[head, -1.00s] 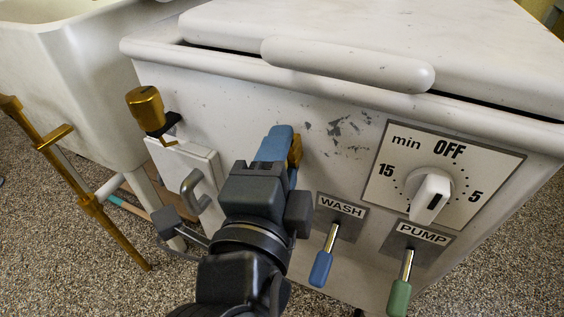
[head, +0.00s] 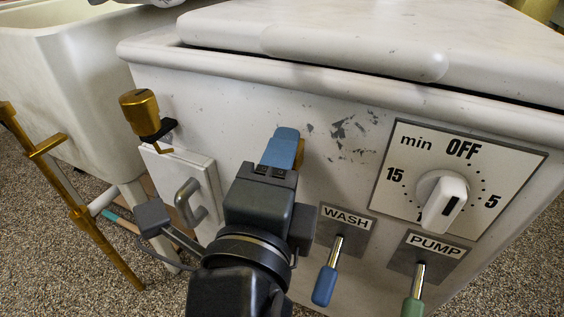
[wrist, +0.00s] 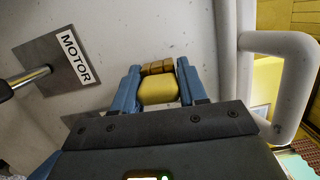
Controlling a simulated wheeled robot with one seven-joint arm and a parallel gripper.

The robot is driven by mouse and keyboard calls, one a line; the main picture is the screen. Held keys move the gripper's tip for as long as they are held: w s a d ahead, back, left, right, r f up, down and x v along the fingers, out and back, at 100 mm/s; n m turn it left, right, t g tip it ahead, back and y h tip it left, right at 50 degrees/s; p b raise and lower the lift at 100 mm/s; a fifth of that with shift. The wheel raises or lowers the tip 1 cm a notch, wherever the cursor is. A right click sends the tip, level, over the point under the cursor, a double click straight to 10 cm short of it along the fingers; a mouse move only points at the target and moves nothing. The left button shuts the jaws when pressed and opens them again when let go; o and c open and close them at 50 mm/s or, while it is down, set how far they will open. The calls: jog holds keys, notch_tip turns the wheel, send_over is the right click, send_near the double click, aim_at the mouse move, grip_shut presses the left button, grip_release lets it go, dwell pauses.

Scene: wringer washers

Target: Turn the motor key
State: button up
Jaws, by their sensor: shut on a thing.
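My gripper (wrist: 158,82) is shut on a yellow-brass key (wrist: 158,91). The key sits between the two blue fingers in the wrist view, with a brass-coloured block behind it. A plate marked MOTOR (wrist: 69,58) is on the white panel to the left there. In the head view my gripper (head: 281,148) is against the washer's front (head: 235,110), left of the WASH lever. Only a sliver of the key (head: 299,154) shows beside the blue finger. The MOTOR plate is hidden in the head view.
The blue WASH lever (head: 327,280) and green PUMP lever (head: 414,300) stick out right of my gripper. A timer dial (head: 441,200) is farther right. A brass knob (head: 140,112) and grey handle (head: 188,200) are to the left. A white tub (head: 60,75) stands beside the washer.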

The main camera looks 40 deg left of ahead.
jog(key=o, duration=0.7)
jog(key=shift+s+a+r, duration=0.15)
jog(key=shift+r, duration=0.2)
jog(key=o, duration=0.9)
jog(key=shift+f, duration=0.25)
jog(key=shift+o, duration=0.2)
jog(key=shift+d, duration=0.2)
jog(key=v, duration=0.6)
jog(key=shift+s, duration=0.35)
jog(key=shift+d, duration=0.15)
jog(key=shift+f, duration=0.1)
